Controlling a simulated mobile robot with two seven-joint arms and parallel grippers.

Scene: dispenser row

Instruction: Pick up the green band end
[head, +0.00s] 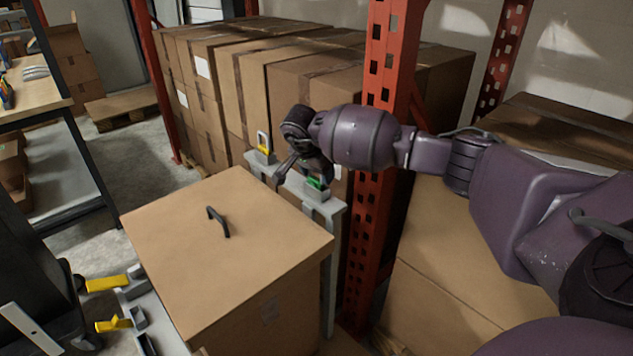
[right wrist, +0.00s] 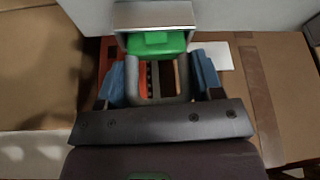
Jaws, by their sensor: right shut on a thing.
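The green band end (head: 316,183) sits at a grey dispenser on the grey rail behind the carton. In the right wrist view its green part (right wrist: 156,43) is right below a silver housing (right wrist: 153,14), and a grey loop comes from it towards me. My right gripper (head: 283,178) is beside it in the head view. In the right wrist view its two blue-padded fingers (right wrist: 162,82) are on both sides of the grey loop, shut on it. The green part still appears to be at the housing. My left gripper is not in view.
A closed carton (head: 225,260) with a black handle (head: 218,221) stands in front of the grey rail (head: 334,207). A yellow band end (head: 264,149) is on the same rail. A red rack post (head: 375,190) stands close behind my right arm. Stacked boxes (head: 290,80) fill the back.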

